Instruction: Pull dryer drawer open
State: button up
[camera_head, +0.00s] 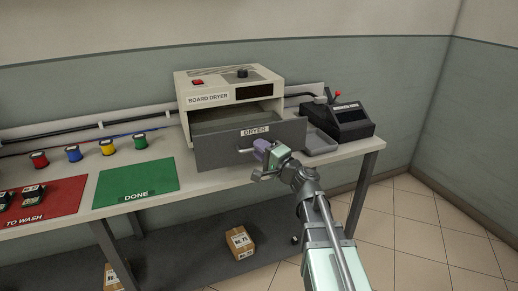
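The board dryer (208,84) is a beige box on the bench against the wall. Its drawer (220,155), with a dark grey front labelled DRYER, stands partly pulled out, and its inside shows behind the front. A thin light handle (245,150) shows on the drawer front, its right part hidden by my gripper. My gripper (259,152) is at the handle, right in front of the drawer front. Its fingers are small and partly hidden, so I cannot tell whether they are shut on the handle.
A green DONE mat (136,181) and a red TO WASH mat (62,204) with dark boards (32,191) lie left. Several coloured spools (73,153) stand behind. A black machine (346,121) and grey tray (318,142) are right of the drawer. Cardboard boxes (240,242) sit below.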

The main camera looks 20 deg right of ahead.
jog(key=b+v, duration=0.1)
jog(key=v, duration=0.9)
jog(key=shift+b, duration=0.3)
jog(key=shift+s, duration=0.15)
jog(key=s+a+f+n+g+h, duration=0.3)
jog(key=s+f+n+g+h, duration=0.2)
jog(key=s+f+g, duration=0.35)
jog(key=s+a+f+n+g+h, duration=0.2)
jog(key=s+f+n+g+h, duration=0.35)
jog(key=f+g, duration=0.5)
notch_tip(320, 180, up, 22)
jog(key=w+a+t+p, duration=0.1)
jog(key=a+p, duration=0.1)
jog(key=p, duration=2.1)
jog(key=shift+n+t, duration=0.3)
jog(key=shift+n, duration=0.05)
